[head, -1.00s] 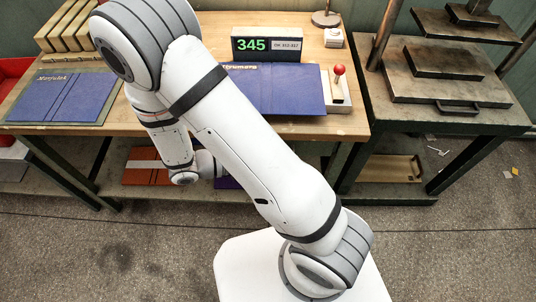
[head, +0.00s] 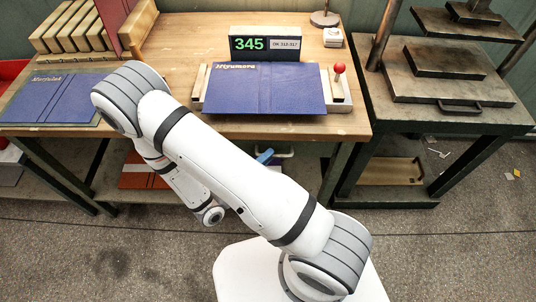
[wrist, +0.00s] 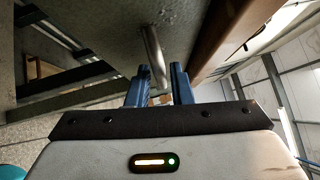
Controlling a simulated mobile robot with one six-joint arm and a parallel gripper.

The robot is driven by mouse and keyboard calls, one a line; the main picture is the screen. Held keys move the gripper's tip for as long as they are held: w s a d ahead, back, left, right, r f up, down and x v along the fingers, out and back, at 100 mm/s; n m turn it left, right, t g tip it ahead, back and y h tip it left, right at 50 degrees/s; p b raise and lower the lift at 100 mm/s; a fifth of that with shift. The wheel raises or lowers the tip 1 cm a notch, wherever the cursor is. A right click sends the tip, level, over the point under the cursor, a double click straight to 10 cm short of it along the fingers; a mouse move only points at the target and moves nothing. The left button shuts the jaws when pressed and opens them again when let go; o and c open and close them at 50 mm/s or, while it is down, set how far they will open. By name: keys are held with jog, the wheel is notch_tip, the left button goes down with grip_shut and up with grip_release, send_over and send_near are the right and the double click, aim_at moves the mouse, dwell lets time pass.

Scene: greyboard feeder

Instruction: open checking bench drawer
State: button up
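The checking bench (head: 185,50) has a wooden top. In the wrist view, a grey metal surface (wrist: 100,25) that looks like the drawer front lies beside a brown wooden edge (wrist: 228,38). A bent metal bar handle (wrist: 154,55) stands out from it. My gripper (wrist: 158,78) is open, its two blue fingers either side of the handle's near end; I cannot tell whether they touch it. The drawer's front is hidden under the top in that view.
On the bench lie a blue cover in a jig (head: 265,90), another blue cover (head: 50,98), a display reading 345 (head: 264,44) and a wooden rack (head: 75,28). A dark metal press (head: 450,75) stands right. Clear floor (head: 450,240) lies in front.

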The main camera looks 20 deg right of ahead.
jog(key=shift+x, duration=0.85)
grip_shut()
jog(key=shift+a, duration=0.1)
